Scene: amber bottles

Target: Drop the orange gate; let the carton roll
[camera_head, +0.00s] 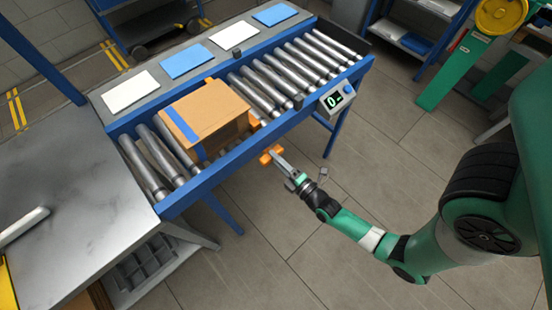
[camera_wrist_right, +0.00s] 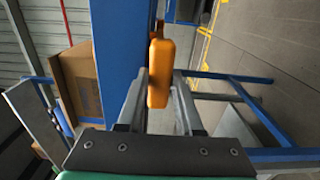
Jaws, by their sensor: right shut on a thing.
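The brown carton (camera_head: 211,108) with a blue tape strip sits on the metal rollers, toward the left part of the blue-framed conveyor. The orange gate's handle (camera_head: 269,154) sticks out past the conveyor's near side rail. A bit of orange also shows by the carton's right side; the rest of the gate is hidden. My right gripper (camera_head: 277,159) is shut on the orange handle. In the right wrist view, the handle (camera_wrist_right: 159,72) stands between the two fingers (camera_wrist_right: 158,92), and the carton (camera_wrist_right: 79,80) is at the left behind the blue rail. My left gripper is not in view.
Rollers (camera_head: 287,72) right of the carton are bare. A small display box (camera_head: 336,97) is on the near rail. White and blue panels (camera_head: 185,61) lie along the far side. A metal table (camera_head: 75,200) adjoins the left end.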

